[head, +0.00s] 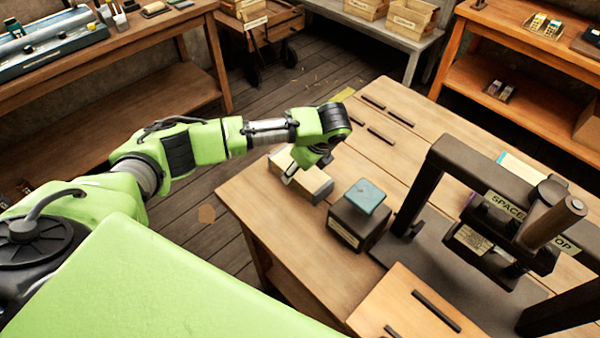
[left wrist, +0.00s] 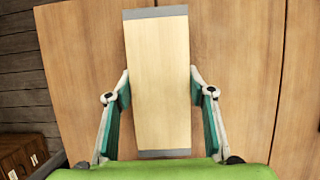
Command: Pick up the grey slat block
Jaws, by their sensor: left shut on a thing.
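The grey slat block (left wrist: 160,50) is a long pale wooden block with a grey strip at each end. It fills the middle of the left wrist view, and it also shows in the head view (head: 314,187) at the table's far left corner. My left gripper (left wrist: 160,88) is shut on it, with one finger against each long side. In the head view my left gripper (head: 291,175) is over the block and hides part of it. I cannot tell whether the block touches the table. My right gripper is not in view.
The wooden table (head: 270,225) has dark slots. A dark box with a teal top (head: 366,196) stands close to the right of the block. The black press (head: 430,180) with its handle stands further right. Workbenches with crates are at the back.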

